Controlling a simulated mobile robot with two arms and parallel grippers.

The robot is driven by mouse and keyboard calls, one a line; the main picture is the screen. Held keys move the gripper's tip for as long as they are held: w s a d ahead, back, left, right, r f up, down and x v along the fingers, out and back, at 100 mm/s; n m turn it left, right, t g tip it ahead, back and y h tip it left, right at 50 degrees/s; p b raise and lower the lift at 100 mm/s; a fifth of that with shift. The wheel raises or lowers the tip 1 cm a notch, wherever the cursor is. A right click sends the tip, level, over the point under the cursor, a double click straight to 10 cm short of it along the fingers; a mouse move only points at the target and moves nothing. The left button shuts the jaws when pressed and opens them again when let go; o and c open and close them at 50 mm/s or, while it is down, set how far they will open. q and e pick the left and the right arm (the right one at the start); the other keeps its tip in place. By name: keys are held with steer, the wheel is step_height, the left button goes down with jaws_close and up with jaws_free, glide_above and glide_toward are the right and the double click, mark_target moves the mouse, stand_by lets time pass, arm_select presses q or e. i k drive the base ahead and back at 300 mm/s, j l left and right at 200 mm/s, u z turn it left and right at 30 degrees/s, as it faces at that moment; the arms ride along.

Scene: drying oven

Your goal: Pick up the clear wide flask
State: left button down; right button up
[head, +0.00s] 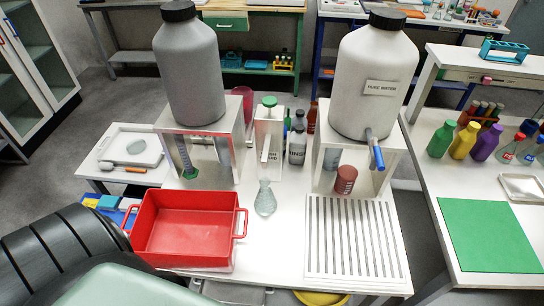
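A clear glass flask (265,199) with a narrow neck and a rounded, wider body is on the white table, just right of the red tray (190,262). It looks like the clear wide flask. Nothing touches it. Neither of my grippers shows in the head view. A dark ribbed part and a pale green part fill the lower left corner; I take them to be mine.
Two large containers, one grey (190,75) and one white labelled pure water (374,90), stand on white stands behind. A slotted white drainboard (352,240) lies right of the flask. Several colored flasks and a green mat (488,235) are on the right table.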

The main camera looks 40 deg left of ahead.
mark_target(265, 202)
steer(key=j+u, duration=0.15)
steer(key=u, duration=0.35)
steer(key=j+u, duration=0.15)
steer(key=u, duration=0.3)
steer(key=l+u, duration=0.1)
steer(key=l, duration=0.55)
steer(key=k+l+u, duration=0.1)
steer(key=l, duration=0.55)
steer(key=k+l+u, duration=0.1)
steer(key=l, duration=0.55)
